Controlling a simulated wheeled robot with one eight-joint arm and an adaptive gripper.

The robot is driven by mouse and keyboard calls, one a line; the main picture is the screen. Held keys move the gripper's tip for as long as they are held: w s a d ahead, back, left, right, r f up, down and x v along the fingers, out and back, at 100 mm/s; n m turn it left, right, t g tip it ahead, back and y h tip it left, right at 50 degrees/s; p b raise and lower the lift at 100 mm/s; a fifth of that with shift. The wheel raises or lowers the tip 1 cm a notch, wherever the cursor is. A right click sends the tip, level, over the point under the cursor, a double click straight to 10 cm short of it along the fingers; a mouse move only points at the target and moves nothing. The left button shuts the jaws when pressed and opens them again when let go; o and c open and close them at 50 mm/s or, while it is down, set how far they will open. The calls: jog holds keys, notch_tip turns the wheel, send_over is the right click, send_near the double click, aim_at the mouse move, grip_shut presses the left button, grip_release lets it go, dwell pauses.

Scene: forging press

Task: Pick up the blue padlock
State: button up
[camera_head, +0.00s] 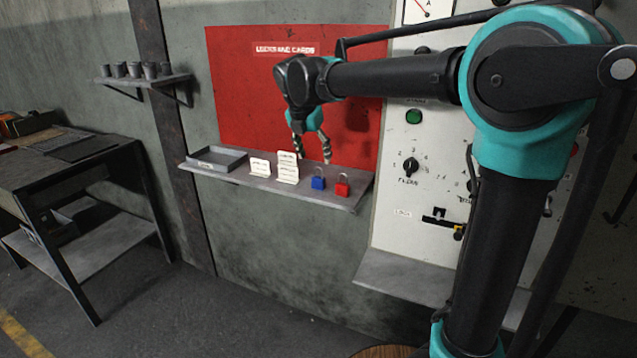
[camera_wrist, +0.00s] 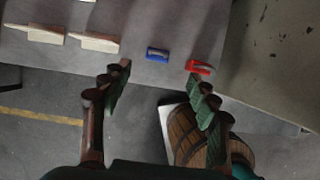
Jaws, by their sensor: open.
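The blue padlock (camera_head: 318,183) stands on the grey wall shelf (camera_head: 232,178), left of the red padlock (camera_head: 342,188). In the wrist view the blue padlock (camera_wrist: 157,54) lies ahead of my gripper (camera_wrist: 158,78), between the lines of its two fingers. The red padlock (camera_wrist: 200,67) is close ahead of the right fingertip. My gripper (camera_head: 312,158) is open and empty, pointing down above the shelf near the padlocks. In the head view it appears above and slightly behind them. A clear gap to the blue padlock shows in the wrist view.
White cards (camera_head: 287,167) and a grey tray (camera_head: 217,158) sit left on the shelf. A red board (camera_head: 250,110) is behind. A control panel (camera_head: 400,200) stands to the right. A wooden barrel (camera_wrist: 185,135) is below on the floor.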

aim_at(318, 178)
jog(key=x, duration=0.6)
jog(key=shift+a+x, duration=0.15)
jog(key=shift+x, duration=1.15)
jog(key=shift+a+x, duration=0.15)
jog(key=shift+x, duration=1.15)
jog(key=shift+s+f, duration=0.1)
jog(key=shift+s, duration=0.05)
jog(key=shift+c, duration=0.2)
jog(key=c, duration=1.3)
jog(key=shift+o, duration=0.2)
